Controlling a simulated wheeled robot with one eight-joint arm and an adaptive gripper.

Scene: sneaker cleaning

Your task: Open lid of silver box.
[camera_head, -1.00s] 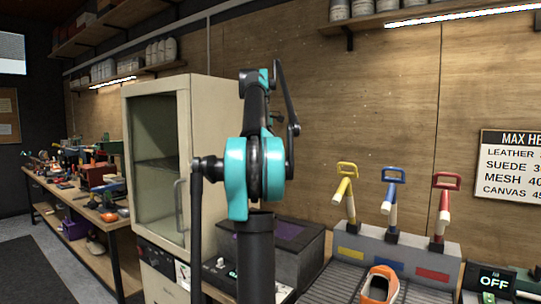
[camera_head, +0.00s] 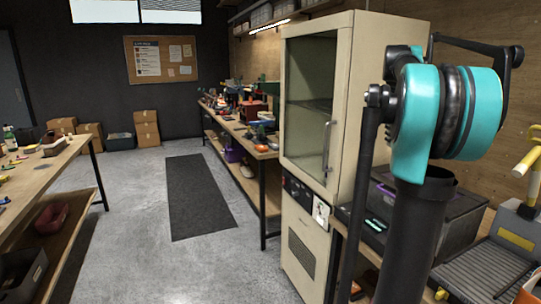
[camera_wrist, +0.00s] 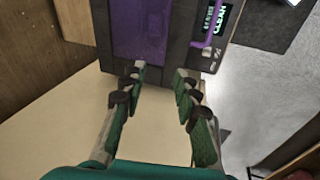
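A dark grey box (camera_head: 466,222), which appears to be the silver box, stands on the bench to the right of the tall cabinet. It is partly hidden behind my arm. I see no raised lid. My gripper (camera_wrist: 161,75) is open and empty, its two fingertips pointing at the box's near edge. I cannot tell whether they touch it. The head view does not show the gripper.
A tall beige cabinet (camera_head: 345,140) with a glass door stands left of the box. To the right is a grey station with a ribbed mat (camera_head: 480,275) and a yellow handle. A cluttered workbench lies beyond. The floor with a black mat (camera_head: 197,195) is open.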

